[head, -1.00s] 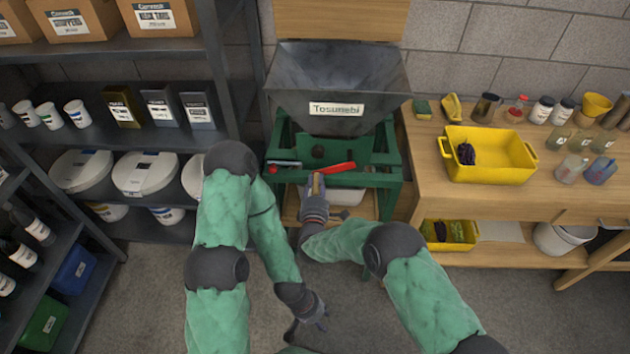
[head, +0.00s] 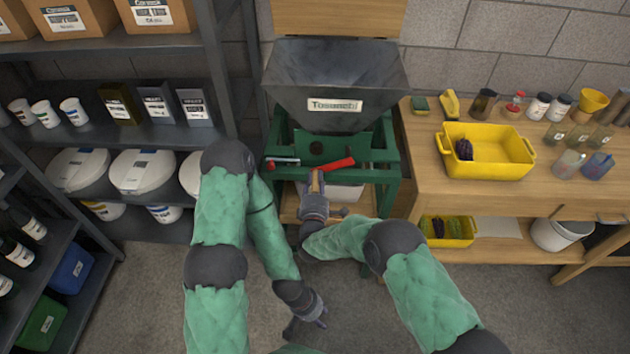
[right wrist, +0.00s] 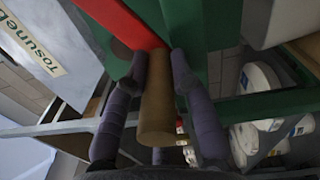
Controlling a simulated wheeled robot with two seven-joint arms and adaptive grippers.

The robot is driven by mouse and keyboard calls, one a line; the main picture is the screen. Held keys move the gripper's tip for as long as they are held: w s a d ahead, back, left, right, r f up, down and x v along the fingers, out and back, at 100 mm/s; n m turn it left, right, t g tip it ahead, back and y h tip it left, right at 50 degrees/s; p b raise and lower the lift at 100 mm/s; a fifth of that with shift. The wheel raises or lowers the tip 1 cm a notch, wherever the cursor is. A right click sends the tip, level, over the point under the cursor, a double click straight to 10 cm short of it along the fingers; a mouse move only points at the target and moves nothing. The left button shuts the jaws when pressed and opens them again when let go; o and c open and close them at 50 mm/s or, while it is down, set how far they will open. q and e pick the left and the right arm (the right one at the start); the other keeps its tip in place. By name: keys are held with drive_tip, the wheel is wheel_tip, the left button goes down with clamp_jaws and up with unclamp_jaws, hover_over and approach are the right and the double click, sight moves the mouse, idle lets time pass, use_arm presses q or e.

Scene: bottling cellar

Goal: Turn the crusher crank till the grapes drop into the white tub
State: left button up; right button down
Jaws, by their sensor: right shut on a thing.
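The crusher has a dark grey hopper (head: 336,75) labelled Tosumebi on a green frame (head: 391,190). Its red crank arm (head: 337,165) slants at the front, with a tan wooden handle (head: 315,182). My right gripper (head: 315,192) is shut on that handle; the right wrist view shows the handle (right wrist: 158,112) between its fingers. The white tub (head: 346,194) sits low inside the frame, partly hidden by my gripper and the frame. No grapes are visible in the hopper or the tub's visible part. My left gripper (head: 316,312) hangs low over the floor, away from the crusher; its jaw opening is unclear.
A wooden bench (head: 425,190) at right bears a yellow crate (head: 495,171) with a dark grape bunch (head: 464,149). A second yellow crate (head: 460,238) is on its lower shelf. Dark shelving (head: 150,135) with lidded white buckets stands close at left.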

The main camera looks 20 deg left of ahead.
drive_tip(key=shift+s+d+f, duration=0.1)
drive_tip(key=shift+d+f, duration=0.15)
drive_tip(key=shift+f, duration=0.35)
drive_tip(key=shift+s+d+f, duration=0.1)
drive_tip(key=shift+d+f, duration=0.1)
drive_tip(key=shift+f, duration=0.35)
drive_tip(key=c, duration=1.2)
unclamp_jaws()
drive_tip(key=shift+o, duration=0.8)
drive_tip(key=shift+w, duration=0.2)
drive_tip(key=shift+w+a+r, duration=0.1)
drive_tip(key=shift+r, duration=0.55)
wheel_tip(320, 180, up, 9)
drive_tip(key=shift+r, duration=0.2)
